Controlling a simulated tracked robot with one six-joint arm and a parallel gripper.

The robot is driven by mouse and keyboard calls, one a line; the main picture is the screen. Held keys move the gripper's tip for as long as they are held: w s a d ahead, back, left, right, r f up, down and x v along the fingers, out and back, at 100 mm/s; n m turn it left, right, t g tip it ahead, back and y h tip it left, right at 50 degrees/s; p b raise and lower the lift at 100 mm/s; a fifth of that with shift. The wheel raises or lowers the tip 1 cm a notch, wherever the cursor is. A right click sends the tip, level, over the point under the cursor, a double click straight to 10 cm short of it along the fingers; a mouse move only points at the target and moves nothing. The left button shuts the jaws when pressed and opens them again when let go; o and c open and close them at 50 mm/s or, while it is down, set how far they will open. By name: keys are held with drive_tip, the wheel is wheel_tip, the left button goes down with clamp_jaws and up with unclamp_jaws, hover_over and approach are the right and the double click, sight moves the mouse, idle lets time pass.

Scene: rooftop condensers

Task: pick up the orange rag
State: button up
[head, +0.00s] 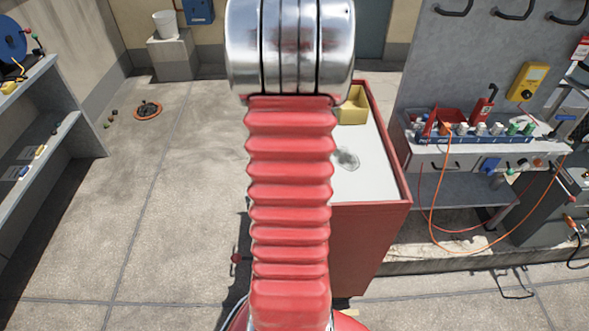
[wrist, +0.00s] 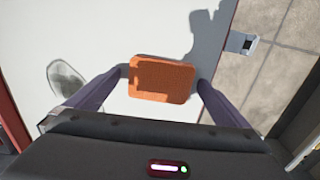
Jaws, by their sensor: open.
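The orange rag (wrist: 160,78) shows in the wrist view as a folded rectangular pad on a white surface (wrist: 110,30). My gripper (wrist: 161,82) is open, with one dark finger at each side of the rag. The fingertips are close to its left and right edges; I cannot tell whether they touch it. In the head view my red arm covers the middle, and neither the rag nor my gripper shows there. The white top (head: 378,172) of a red-sided cart (head: 365,235) shows right of my arm.
A greyish round patch or clear item (wrist: 67,80) lies left of the rag. A yellow bin (head: 354,106) stands at the cart's far end. A workbench (head: 455,152) with bottles and an orange cable (head: 432,215) is at the right. Open floor (head: 170,190) lies left.

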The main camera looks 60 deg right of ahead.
drive_tip(key=c, duration=1.1)
drive_tip(key=shift+r, duration=0.1)
wheel_tip(320, 180, up, 10)
drive_tip(key=shift+f, duration=0.1)
idle(0.3)
idle(0.4)
